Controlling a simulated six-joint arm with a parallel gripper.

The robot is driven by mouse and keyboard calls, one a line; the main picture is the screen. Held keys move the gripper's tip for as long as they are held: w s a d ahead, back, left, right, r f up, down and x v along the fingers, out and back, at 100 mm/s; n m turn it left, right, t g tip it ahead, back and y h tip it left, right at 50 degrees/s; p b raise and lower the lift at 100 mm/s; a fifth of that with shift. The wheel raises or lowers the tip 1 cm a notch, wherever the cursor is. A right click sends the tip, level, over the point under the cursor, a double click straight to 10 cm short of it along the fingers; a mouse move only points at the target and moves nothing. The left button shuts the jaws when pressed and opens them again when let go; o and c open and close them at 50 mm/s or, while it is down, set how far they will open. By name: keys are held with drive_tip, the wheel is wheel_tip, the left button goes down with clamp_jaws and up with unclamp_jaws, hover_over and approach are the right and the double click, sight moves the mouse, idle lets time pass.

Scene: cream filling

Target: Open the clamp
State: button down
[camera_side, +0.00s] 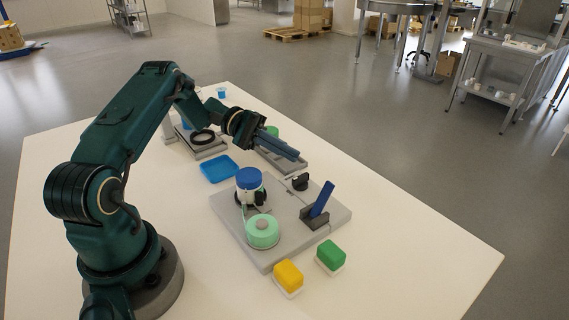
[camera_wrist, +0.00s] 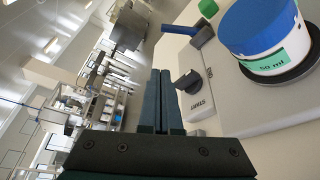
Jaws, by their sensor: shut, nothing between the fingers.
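The clamp looks to be the dark grey block with a raised, tilted blue lever (camera_side: 322,200), at the right of the grey base plate (camera_side: 270,260). Its blue lever also shows at the top of the wrist view (camera_wrist: 202,35). A container with a blue top (camera_side: 248,178) stands on the plate; in the wrist view (camera_wrist: 258,28) it is large, with a green "50 ml" label. My gripper (camera_side: 297,157) is shut and empty, above and behind the plate, apart from the lever. Its two fingers lie together in the wrist view (camera_wrist: 163,72).
A black knob (camera_side: 300,182) sits on the plate's back edge, by a "START" marking in the wrist view. A mint-green round part (camera_side: 263,231) is at the front. Yellow (camera_side: 288,275) and green (camera_side: 331,254) blocks lie in front. A blue tray (camera_side: 219,168) lies left.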

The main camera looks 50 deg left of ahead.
sight(322, 200)
drive_tip(key=shift+w+d+f, duration=0.25)
drive_tip(key=shift+w+f, duration=0.35)
drive_tip(key=shift+w, duration=0.05)
drive_tip(key=shift+d+f, duration=0.25)
drive_tip(key=shift+g, duration=0.3)
drive_tip(key=x, duration=0.9)
drive_tip(key=shift+d+r, duration=0.1)
drive_tip(key=shift+d, duration=0.45)
drive_tip(key=shift+s+a+r, duration=0.1)
drive_tip(key=shift+s+r, duration=0.35)
drive_tip(key=shift+s, duration=0.3)
drive_tip(key=shift+s+r, duration=0.5)
drive_tip(key=shift+s, duration=0.3)
